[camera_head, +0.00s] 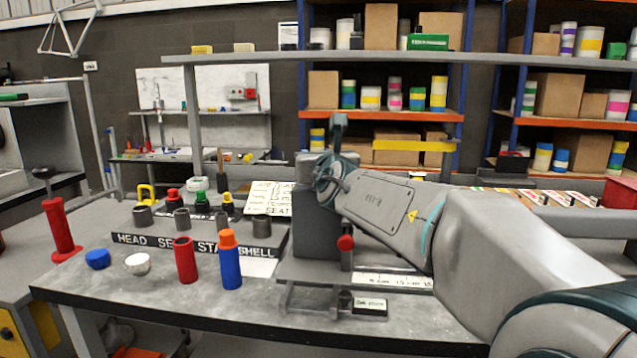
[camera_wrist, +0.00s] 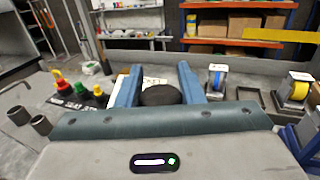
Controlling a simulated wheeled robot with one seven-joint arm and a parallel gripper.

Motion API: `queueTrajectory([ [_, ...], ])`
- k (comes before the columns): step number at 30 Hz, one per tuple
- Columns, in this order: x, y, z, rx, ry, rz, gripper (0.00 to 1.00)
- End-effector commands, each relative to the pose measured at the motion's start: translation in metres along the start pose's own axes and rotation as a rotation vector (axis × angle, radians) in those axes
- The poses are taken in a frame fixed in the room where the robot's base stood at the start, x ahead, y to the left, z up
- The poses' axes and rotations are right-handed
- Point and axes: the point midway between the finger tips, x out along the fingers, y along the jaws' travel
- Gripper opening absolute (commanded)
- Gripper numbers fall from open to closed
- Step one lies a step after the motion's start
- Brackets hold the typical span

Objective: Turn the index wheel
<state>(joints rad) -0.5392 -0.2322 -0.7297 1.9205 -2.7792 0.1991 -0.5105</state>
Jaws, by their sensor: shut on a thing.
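My gripper (camera_wrist: 159,70) has its two blue fingers on either side of a dark round piece, which looks like the index wheel (camera_wrist: 160,95). The fingers are shut on it, one at its left and one at its right. The wheel cannot be made out there, as my wrist and arm cover that spot. Any mark on the wheel is too dark to read.
A red-knobbed lever (camera_head: 346,243) stands at the machine's front right. To the left are a red cylinder (camera_head: 186,262), a blue cylinder with an orange top (camera_head: 230,265) and a labelled rack (camera_head: 150,245). Blue (camera_head: 97,259) and white (camera_head: 138,264) round pieces lie near the bench's front.

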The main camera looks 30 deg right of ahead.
Motion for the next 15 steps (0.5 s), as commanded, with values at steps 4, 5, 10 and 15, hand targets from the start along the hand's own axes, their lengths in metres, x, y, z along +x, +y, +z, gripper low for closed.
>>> queueTrajectory([
  [4, -0.0001, 0.0012, -0.0066, 0.002, -0.008, 0.041, 0.11],
  [5, 0.0, 0.0014, -0.0066, 0.002, -0.008, 0.049, 0.11],
  [10, -0.0001, 0.0022, -0.0063, 0.001, -0.007, 0.094, 0.11],
  [15, 0.0, 0.0029, -0.0053, 0.0, -0.006, 0.136, 0.11],
])
